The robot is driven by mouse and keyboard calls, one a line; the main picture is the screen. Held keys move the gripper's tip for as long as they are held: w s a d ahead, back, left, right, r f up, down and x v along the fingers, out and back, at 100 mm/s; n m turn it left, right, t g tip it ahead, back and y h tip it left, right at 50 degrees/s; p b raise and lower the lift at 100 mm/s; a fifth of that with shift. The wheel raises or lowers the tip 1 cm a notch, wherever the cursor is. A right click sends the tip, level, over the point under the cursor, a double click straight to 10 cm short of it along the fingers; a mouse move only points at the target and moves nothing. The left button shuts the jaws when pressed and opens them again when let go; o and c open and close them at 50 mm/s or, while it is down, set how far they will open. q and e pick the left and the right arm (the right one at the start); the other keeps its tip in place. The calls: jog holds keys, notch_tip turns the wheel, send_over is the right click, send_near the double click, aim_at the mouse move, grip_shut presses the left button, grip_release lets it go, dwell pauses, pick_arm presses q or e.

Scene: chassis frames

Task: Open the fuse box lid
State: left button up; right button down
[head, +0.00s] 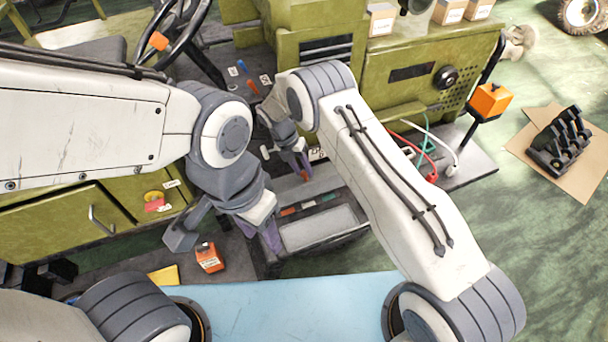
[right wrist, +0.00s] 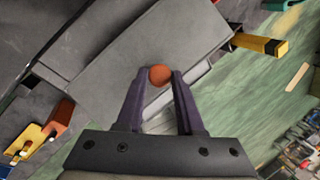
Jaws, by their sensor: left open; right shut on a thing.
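The fuse box (head: 350,241) is a dark box low in the middle of the head view, with a pale grey panel and a row of red and green pieces on its near part. A flat grey plate (right wrist: 105,52), which looks like its lid, fills much of the right wrist view. My right gripper (head: 303,172) is shut on a round red-brown knob (right wrist: 160,75) at the plate's edge. How far the lid is raised I cannot tell. My left gripper (head: 264,238) is open and empty, pointing down by the box's left side; its fingers are partly hidden.
An orange block (head: 209,257) and a yellow piece (head: 164,275) lie left of the box. Green machinery (head: 425,70) stands behind, with red, white and green cables (head: 425,150) to the right. A black rack (head: 566,142) lies on cardboard; the green floor (head: 520,220) at right is clear.

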jog(key=shift+w+d+r, duration=0.1)
jog(key=shift+w, duration=0.1)
jog(key=c, duration=0.5)
grip_release()
jog(key=shift+r+b, duration=0.45)
jog(key=shift+b, duration=0.1)
notch_tip(320, 180, up, 3)
jog(key=shift+f+b, duration=0.15)
jog(key=shift+b, duration=0.8)
jog(key=s+d+r+b, duration=0.1)
jog(key=s+d+r, duration=0.1)
jog(key=d, duration=0.1)
jog(key=s+d+r+b, duration=0.1)
jog(key=s+d+r, duration=0.1)
jog(key=d+r, duration=0.1)
jog(key=s+d+r+b, duration=0.1)
jog(key=s+d+r, duration=0.1)
jog(key=d, duration=0.1)
jog(key=shift+s+d+r+b, duration=0.15)
jog(key=shift+s+d+b, duration=0.15)
